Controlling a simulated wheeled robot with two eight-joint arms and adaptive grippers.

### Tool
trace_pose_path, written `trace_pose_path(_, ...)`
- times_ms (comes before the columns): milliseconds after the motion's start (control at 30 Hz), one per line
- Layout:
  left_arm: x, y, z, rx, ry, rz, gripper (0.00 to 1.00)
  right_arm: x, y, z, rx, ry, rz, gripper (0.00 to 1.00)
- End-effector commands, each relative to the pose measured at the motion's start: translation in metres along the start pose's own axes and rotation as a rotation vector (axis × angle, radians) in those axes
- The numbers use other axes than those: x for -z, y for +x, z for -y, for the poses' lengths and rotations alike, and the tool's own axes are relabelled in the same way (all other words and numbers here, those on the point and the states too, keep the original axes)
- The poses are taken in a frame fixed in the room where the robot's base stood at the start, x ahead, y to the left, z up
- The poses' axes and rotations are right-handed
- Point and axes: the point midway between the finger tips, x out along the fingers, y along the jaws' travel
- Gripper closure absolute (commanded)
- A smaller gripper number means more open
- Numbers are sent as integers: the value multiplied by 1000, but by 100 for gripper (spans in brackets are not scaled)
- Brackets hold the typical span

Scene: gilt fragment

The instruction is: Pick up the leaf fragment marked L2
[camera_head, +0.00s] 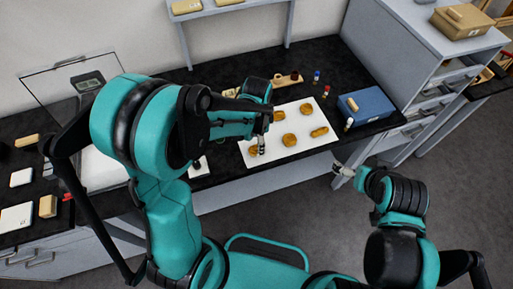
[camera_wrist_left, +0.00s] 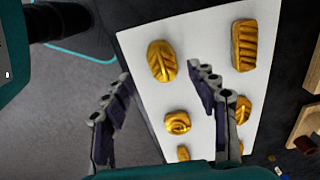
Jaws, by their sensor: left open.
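Several gold fragments lie on a white board. In the left wrist view, a rounded oval piece with leaf veins (camera_wrist_left: 162,60) and a longer blocky veined piece (camera_wrist_left: 244,45) lie near the top. A piece with a spiral (camera_wrist_left: 178,123) lies lower. No L2 mark is readable. In the head view, the front-left fragment (camera_head: 253,151) is partly behind my left gripper (camera_head: 262,148).
The white board (camera_head: 252,160) lies near the front edge of the black table. A blue box (camera_head: 366,105) stands to its right. Small bottles (camera_head: 316,77) and brown cups (camera_head: 295,76) stand behind. Grey drawers (camera_head: 425,95) stand at the right.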

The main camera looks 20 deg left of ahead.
Motion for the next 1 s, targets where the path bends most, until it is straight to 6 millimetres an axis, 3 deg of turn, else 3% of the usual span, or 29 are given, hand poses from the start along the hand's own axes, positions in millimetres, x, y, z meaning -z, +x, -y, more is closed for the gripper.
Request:
trace_pose_path(100,1,23,3,1,-1,0,42,-6,9,0,0,0,0,0)
trace_pose_path(233,1,38,3,1,-1,-1,42,-9,13,0,0,0,0,0)
trace_pose_path(533,1,42,2,1,-2,-1,42,-9,13,0,0,0,0,0)
trace_pose_path(567,1,42,3,1,-2,-1,47,-9,13,0,0,0,0,0)
trace_pose_path(700,1,42,3,1,-2,-1,84,-9,13,0,0,0,0,0)
trace_pose_path(1000,1,42,3,1,-2,-1,86,-9,13,0,0,0,0,0)
